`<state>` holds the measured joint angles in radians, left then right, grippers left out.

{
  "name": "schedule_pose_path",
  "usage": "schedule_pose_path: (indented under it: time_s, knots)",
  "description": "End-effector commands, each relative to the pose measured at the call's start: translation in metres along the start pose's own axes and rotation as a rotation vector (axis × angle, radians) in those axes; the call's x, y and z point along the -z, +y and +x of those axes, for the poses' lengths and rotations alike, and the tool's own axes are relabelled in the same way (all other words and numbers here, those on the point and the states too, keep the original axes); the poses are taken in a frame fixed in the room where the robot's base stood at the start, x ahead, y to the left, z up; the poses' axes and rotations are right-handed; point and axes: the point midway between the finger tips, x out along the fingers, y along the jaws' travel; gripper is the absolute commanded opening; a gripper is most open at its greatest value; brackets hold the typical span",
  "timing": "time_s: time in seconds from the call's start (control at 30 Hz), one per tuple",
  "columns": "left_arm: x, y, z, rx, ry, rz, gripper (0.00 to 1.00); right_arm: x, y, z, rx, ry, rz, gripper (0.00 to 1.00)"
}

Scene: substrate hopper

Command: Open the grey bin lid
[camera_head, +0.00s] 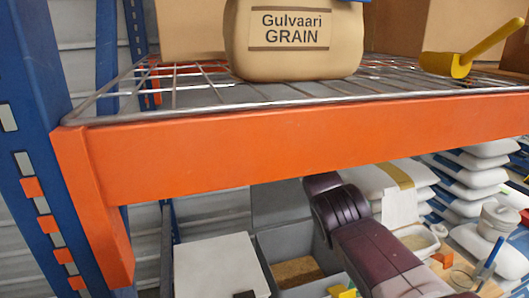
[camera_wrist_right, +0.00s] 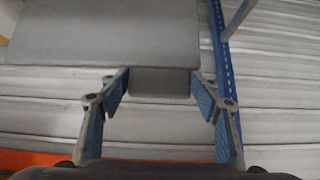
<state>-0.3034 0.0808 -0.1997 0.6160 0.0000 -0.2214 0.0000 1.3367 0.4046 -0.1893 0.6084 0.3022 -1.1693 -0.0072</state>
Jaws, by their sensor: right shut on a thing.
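The grey bin (camera_head: 264,250) stands below the orange shelf beam in the head view, open at the top with brown material inside. Its grey lid (camera_head: 284,208) stands raised at the back of the bin, partly hidden by the beam and my right arm. In the right wrist view the lid (camera_wrist_right: 115,35) is a broad grey panel with a tab (camera_wrist_right: 160,83). My right gripper (camera_wrist_right: 160,97) is shut on that tab, one blue-padded finger on each side. In the head view the right gripper is hidden behind the beam. My left gripper is not in view.
The orange beam (camera_head: 300,138) and wire shelf cross above the bin. On the shelf are a grain sack (camera_head: 292,50) and a yellow scoop (camera_head: 459,62). A white-topped bin (camera_head: 218,264) stands at left of the grey bin. White sacks (camera_head: 484,178) are stacked at right.

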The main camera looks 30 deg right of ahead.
Motion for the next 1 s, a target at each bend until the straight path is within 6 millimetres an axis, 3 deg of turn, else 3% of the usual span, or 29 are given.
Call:
schedule_pose_path:
  time_s: [0.1,0.13,0.3,0.73,1.0]
  knots:
    - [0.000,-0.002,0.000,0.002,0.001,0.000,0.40,-0.009,0.000,0.004,0.000,-0.020,0.000,0.14]
    - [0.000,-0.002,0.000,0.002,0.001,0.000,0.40,-0.009,0.000,0.005,0.000,-0.020,0.000,0.59]
    - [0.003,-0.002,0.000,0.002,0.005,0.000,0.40,-0.008,0.000,0.005,-0.001,-0.019,0.000,0.75]
    - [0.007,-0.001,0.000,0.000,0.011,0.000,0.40,-0.004,0.000,-0.001,-0.001,-0.009,0.000,0.75]
    - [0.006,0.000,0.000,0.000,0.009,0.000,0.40,-0.003,0.000,-0.027,-0.001,-0.007,-0.002,0.75]
